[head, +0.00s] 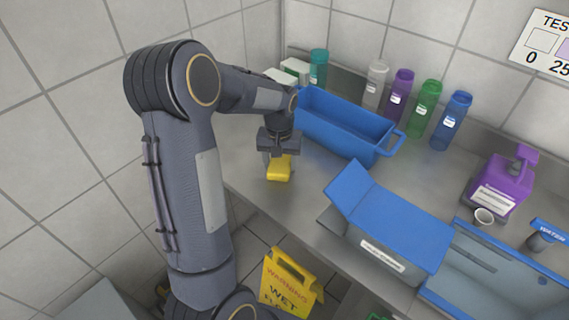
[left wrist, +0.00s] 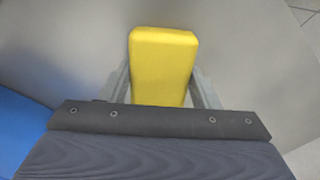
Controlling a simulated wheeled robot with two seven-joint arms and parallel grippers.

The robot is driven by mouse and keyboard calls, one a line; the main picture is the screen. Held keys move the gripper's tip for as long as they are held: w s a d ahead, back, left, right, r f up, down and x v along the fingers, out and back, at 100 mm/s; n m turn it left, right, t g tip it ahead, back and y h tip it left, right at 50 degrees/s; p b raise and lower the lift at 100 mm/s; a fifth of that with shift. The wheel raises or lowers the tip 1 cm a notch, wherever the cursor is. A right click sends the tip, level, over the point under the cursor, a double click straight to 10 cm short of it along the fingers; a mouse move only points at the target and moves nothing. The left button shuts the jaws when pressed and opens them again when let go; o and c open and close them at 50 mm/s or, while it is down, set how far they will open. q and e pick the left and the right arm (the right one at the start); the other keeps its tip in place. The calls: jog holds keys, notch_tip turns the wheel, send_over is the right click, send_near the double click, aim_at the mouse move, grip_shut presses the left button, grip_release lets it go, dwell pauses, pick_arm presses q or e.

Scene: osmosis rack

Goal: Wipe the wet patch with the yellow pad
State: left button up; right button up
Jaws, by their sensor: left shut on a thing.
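The yellow pad (head: 279,169) is at the left end of the steel counter, under my left gripper (head: 279,153). In the left wrist view the pad (left wrist: 163,62) sits between the two fingers of my left gripper (left wrist: 163,88), which is shut on it. The pad is close to the counter surface; I cannot tell whether it touches. No wet patch can be made out on the counter in either view. My right gripper does not show.
A blue bin (head: 345,132) stands just right of the pad. A grey box with open blue flaps (head: 390,225) is nearer the front edge. Several coloured bottles (head: 426,108) and a purple jug (head: 503,183) line the back. A yellow warning sign (head: 290,285) stands on the floor.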

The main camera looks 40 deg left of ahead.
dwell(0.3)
pick_arm(q)
jog(key=shift+r+p, duration=2.35)
jog(key=shift+r, duration=0.6)
jog(key=shift+r, duration=0.1)
jog(key=shift+r+p, duration=1.2)
jog(key=shift+r, duration=0.25)
jog(key=shift+f, duration=0.1)
